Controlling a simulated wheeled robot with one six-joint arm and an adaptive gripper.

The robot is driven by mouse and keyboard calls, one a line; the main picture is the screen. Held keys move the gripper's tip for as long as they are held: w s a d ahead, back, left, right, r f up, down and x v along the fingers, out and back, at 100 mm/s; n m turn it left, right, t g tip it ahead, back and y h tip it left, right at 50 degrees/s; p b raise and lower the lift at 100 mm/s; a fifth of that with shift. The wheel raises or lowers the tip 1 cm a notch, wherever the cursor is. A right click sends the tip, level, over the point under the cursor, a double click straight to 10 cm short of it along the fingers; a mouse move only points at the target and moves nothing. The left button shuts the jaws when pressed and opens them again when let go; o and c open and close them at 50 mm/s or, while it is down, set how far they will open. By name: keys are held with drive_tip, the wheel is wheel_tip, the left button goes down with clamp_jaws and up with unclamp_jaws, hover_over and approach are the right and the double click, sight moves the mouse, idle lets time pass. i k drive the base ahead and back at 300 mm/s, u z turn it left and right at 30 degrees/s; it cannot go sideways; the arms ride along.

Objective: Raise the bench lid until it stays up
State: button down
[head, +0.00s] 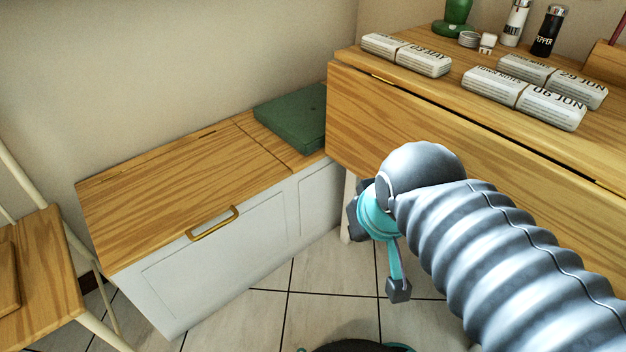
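The storage bench stands against the wall at the left, with a white front panel (230,250). Its wooden lid (165,190) lies flat and closed. A brass-coloured handle (213,224) sits at the lid's front edge. My gripper (378,255) hangs to the right of the handle, apart from the bench, in front of the table. One finger with a dark tip points down; the other side is partly hidden by the wrist. I see nothing held, but I cannot tell how far the fingers are spread.
A green cushion (293,117) lies on the bench's right end, beyond the lid seam. A wooden chair (40,265) stands close to the bench's left. Tiled floor (265,305) before the bench is clear.

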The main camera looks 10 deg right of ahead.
sight(130, 215)
drive_tip(key=z, duration=1.05)
drive_tip(key=k, duration=0.85)
drive_tip(key=u, duration=1.4)
drive_tip(key=i, duration=0.5)
drive_tip(key=z, duration=0.05)
